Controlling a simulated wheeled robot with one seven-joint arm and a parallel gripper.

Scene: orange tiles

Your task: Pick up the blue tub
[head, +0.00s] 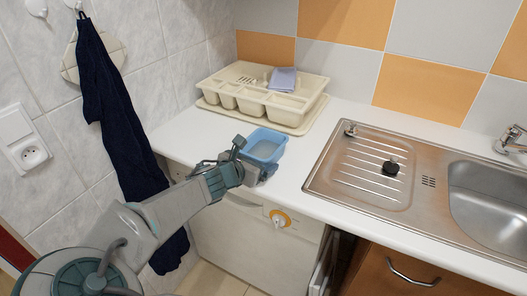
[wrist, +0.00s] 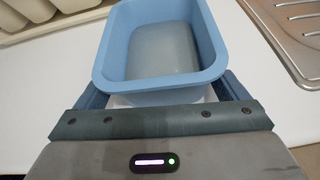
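The blue tub (head: 266,147) stands upright near the front left edge of the white counter. In the wrist view the tub (wrist: 160,83) is right in front of my gripper, and I see down into it; it looks empty. My gripper (head: 254,160) is at the tub's near side, at the counter edge. In the wrist view the fingers of my gripper (wrist: 163,90) are spread wide, one at each side of the tub's near end. The tub's rim partly hides them, so I cannot see whether they touch its walls.
A cream cutlery tray (head: 247,99) with a bluish cloth (head: 283,79) stands behind the tub. A steel sink with a drainboard (head: 350,172) and a black stopper (head: 391,167) lies to the right. A dark towel (head: 125,130) hangs on the left wall.

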